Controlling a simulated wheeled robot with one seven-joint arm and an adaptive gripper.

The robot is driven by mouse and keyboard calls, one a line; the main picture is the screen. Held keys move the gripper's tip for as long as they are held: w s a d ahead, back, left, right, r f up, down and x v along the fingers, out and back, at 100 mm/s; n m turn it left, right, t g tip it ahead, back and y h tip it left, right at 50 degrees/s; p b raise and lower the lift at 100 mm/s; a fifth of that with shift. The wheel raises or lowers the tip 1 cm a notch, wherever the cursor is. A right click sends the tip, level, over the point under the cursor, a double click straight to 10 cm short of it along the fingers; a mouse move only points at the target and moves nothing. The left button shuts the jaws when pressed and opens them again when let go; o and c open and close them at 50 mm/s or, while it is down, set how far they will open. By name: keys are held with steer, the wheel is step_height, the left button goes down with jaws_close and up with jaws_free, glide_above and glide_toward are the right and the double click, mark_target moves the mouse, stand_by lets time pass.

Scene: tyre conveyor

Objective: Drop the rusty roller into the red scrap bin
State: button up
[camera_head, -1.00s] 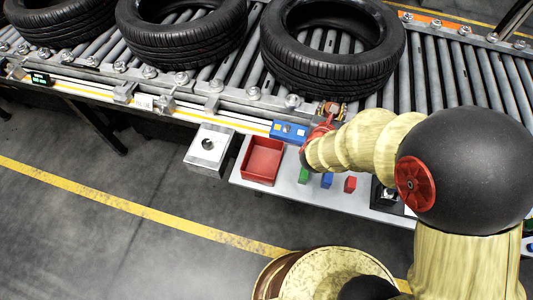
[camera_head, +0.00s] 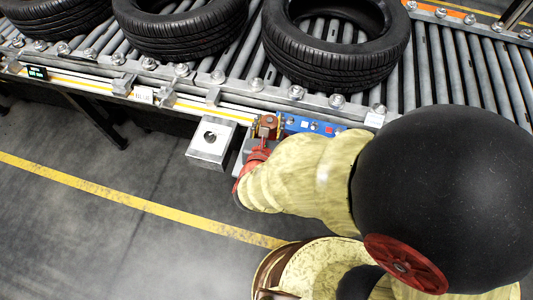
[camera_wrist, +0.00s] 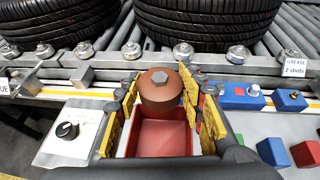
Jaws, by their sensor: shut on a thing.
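My gripper (camera_wrist: 160,100) is shut on the rusty roller (camera_wrist: 161,92), a brown cylinder with a hex end, held between its yellow-padded fingers. In the head view the roller (camera_head: 267,121) shows at the tip of my arm, by the conveyor's front edge. The red scrap bin (camera_wrist: 162,140) lies below and just in front of the roller in the wrist view, its red inside seen between the fingers. The roller's height above the bin is hard to judge. In the head view my arm hides the bin.
A grey box with a black knob (camera_wrist: 68,130) stands left of the bin. A blue control box (camera_head: 305,124) is to the right. Green, blue and red blocks (camera_wrist: 273,152) lie right of my gripper. Black tyres (camera_head: 330,45) rest on the conveyor rollers behind.

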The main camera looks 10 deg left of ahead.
steer(key=shift+f+b, duration=1.9)
steer(key=shift+f, duration=0.75)
steer(key=o, duration=1.4)
steer(key=v, duration=1.2)
